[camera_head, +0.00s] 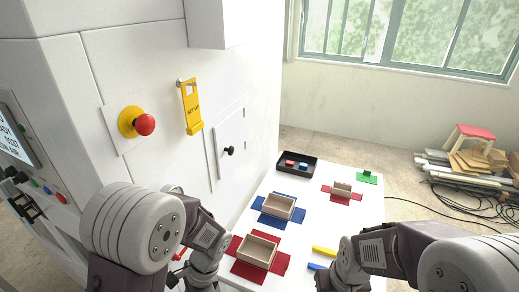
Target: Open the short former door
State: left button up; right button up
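A small white door (236,133) with a black round knob (229,151) is set in the side of the white machine (257,80). It looks closed, flush with the wall; I cannot tell whether it is latched. I cannot tell for sure that this is the short former door. My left arm reaches in at the lower left, in front of the machine, and its wrist runs off the bottom edge. My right arm comes in from the lower right, and its wrist also leaves at the bottom. Neither gripper's fingers show. Nothing touches the door or knob.
A red emergency button (145,125) and a yellow hanging tag (191,108) are on the machine. The white table (312,218) bears open boxes on red (279,262) and blue (267,213) blanks and a black tray (283,172). Space before the knob looks clear.

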aim_at(61, 221)
jog(key=k+l+u, duration=0.1)
jog(key=u, duration=1.65)
jog(key=j, duration=0.35)
jog(key=i+j, duration=0.15)
jog(key=j, duration=0.2)
jog(key=i+j+u, duration=0.1)
jog(key=i+j, duration=0.35)
jog(key=i+j+u, duration=0.15)
jog(key=i+j, duration=0.25)
jog(key=i, duration=0.2)
jog(key=i+l+u, duration=0.1)
jog(key=i+l, duration=0.4)
jog(key=i, duration=0.05)
